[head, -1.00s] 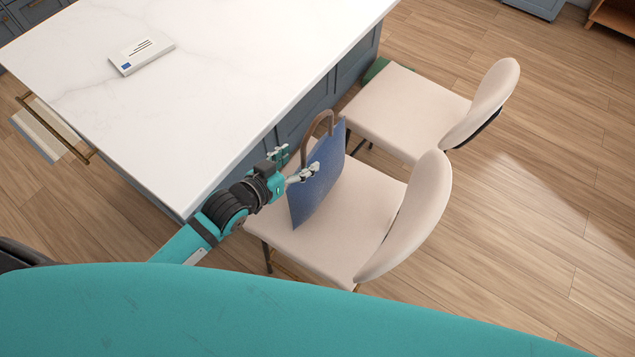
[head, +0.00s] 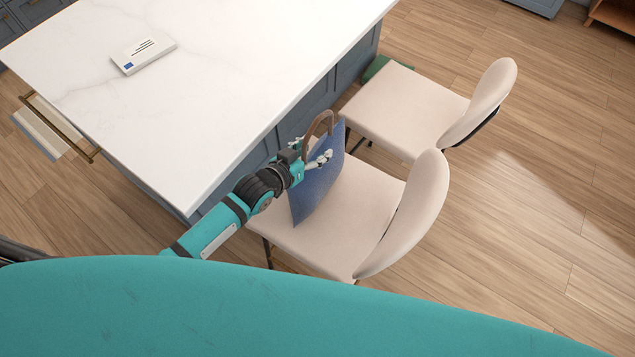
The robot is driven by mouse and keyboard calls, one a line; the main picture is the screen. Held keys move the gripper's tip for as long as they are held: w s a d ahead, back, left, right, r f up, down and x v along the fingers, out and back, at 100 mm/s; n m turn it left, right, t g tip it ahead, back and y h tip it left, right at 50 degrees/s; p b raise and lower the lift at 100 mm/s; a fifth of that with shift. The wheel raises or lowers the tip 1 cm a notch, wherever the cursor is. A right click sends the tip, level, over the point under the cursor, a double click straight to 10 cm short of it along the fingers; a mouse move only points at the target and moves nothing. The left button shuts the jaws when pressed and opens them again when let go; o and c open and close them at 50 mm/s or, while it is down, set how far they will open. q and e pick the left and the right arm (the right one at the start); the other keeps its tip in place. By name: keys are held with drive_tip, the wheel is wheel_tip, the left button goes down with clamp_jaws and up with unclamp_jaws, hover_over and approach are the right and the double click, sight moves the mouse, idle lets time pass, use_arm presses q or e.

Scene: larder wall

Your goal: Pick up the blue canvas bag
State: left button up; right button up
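The blue canvas bag (head: 314,192) stands upright on the seat of the nearer cream chair, with its brown handle (head: 319,124) arched above it. My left gripper (head: 311,151) is at the bag's upper edge, just below the handle. Its fingers look spread apart, one in front of the bag's near face and the other to the left by the handle's base. Whether they touch the bag cannot be made out. The gripper and wrist hide part of the bag's upper left. My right gripper is not in view.
The white marble island (head: 190,80) lies left of the bag, its edge close to my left arm. A small white box (head: 143,54) lies on it. The nearer chair's backrest (head: 412,215) rises right of the bag. A second cream chair (head: 405,110) stands beyond. Open wooden floor lies right.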

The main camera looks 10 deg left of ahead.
use_arm(q)
clamp_jaws()
drive_tip(key=shift+w+r, duration=0.15)
drive_tip(key=shift+r, duration=0.1)
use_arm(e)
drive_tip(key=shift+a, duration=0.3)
